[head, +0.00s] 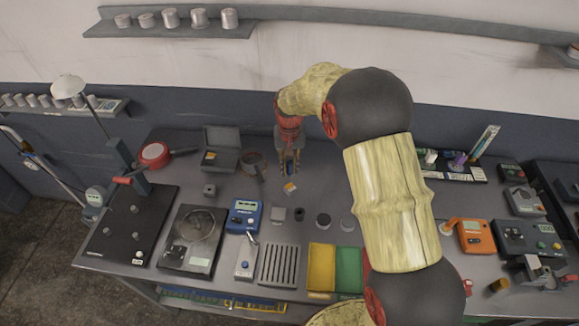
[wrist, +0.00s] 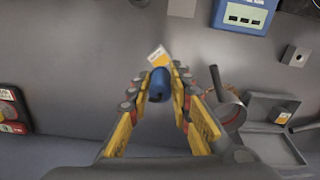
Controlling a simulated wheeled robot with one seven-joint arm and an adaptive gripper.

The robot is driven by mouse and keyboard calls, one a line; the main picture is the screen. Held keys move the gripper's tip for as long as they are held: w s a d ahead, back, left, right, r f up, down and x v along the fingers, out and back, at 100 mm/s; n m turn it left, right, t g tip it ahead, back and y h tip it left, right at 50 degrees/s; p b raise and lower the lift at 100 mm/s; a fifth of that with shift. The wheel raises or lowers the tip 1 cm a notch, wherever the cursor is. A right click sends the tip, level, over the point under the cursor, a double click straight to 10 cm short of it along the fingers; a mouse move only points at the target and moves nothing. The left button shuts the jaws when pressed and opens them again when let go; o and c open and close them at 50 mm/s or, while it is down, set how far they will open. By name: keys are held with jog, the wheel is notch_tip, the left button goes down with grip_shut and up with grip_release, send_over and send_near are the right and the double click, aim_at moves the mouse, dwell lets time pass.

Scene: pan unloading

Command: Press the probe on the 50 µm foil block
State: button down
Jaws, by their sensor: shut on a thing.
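My gripper (head: 289,168) hangs over the back middle of the bench, pointing down. In the wrist view, its yellow-padded fingers (wrist: 159,88) are shut on a dark blue cylinder, which looks like the probe (wrist: 159,84). A small piece with a white and orange top (head: 290,188) lies just in front of the gripper. It shows just beyond the probe's end in the wrist view (wrist: 158,54). Its marking is too small to read, so I cannot tell whether it is the 50 µm block. I cannot tell whether probe and piece touch.
A blue meter (head: 244,216) stands to the front left. An open grey case (head: 221,159) and a round pan (head: 252,161) lie left of my gripper. Yellow and green trays (head: 321,268) stand near the front edge.

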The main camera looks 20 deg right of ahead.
aim_at(289, 176)
jog(key=shift+w+f, duration=0.1)
jog(key=shift+w, duration=0.3)
jog(key=shift+f+b, duration=1.65)
jog(key=shift+f, duration=0.85)
jog(key=shift+s+f, duration=0.1)
jog(key=shift+f, duration=0.35)
dwell(0.4)
jog(key=shift+r+p, duration=1.55)
jog(key=shift+r, duration=1)
